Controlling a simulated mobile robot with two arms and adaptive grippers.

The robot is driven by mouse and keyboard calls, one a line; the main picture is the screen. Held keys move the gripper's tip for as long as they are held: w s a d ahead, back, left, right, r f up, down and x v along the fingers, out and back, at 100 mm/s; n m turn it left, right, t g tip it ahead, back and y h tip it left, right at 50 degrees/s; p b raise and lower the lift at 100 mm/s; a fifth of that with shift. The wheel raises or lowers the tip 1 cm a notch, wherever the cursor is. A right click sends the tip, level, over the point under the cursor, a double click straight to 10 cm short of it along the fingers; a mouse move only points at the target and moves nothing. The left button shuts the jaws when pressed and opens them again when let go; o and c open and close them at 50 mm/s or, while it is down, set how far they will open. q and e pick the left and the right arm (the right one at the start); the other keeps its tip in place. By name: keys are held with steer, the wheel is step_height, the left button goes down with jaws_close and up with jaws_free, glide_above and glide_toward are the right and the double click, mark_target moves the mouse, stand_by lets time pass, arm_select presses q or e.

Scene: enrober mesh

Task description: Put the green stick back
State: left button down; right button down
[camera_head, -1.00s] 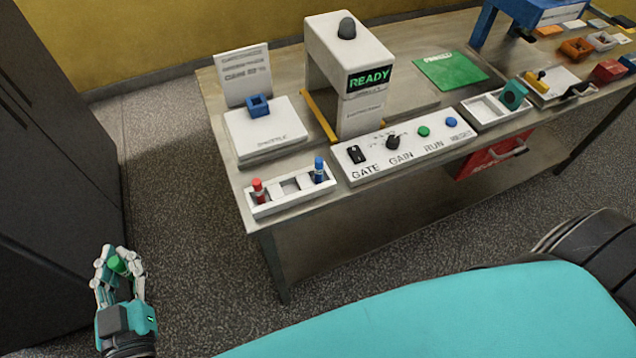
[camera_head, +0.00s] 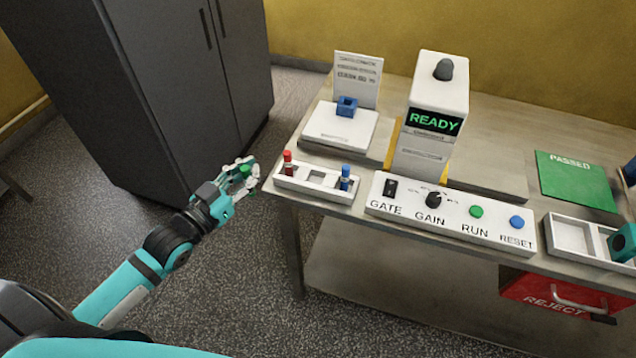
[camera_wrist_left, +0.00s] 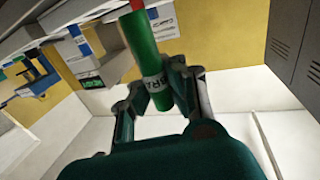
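My left gripper (camera_head: 243,178) is shut on the green stick (camera_wrist_left: 146,55), just left of the table's front-left corner. In the head view only a small green part of the stick (camera_head: 244,169) shows between the fingers. In the left wrist view the stick runs up between both fingers, with partly visible lettering on a pale band. The white rack (camera_head: 312,193) stands at the table's front-left edge, right of the gripper and apart from it. A red stick (camera_head: 288,163) stands in its left slot and a blue stick (camera_head: 345,178) in its right slot. The middle slot looks empty. My right gripper is not in view.
Behind the rack is a white scale (camera_head: 340,138) with a blue block (camera_head: 346,107). The control panel (camera_head: 455,222) stands close to the rack's right. The READY machine (camera_head: 440,90) rises behind it. A dark cabinet (camera_head: 170,90) stands behind my left arm.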

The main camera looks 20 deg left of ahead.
arm_select(q)
steer(key=w+d+f+p, duration=0.1)
steer(key=w+d, duration=0.2)
steer(key=w+d+f+p, duration=0.2)
steer(key=w+d, duration=0.2)
steer(key=w+d+f+p, duration=0.1)
steer(key=w+d, duration=0.3)
steer(key=shift+d+f, duration=0.25)
steer(key=shift+f, duration=0.15)
steer(key=shift+s, duration=0.1)
steer(key=shift+f, duration=0.2)
steer(key=c, duration=1.5)
jaws_free()
steer(key=shift+r, duration=0.1)
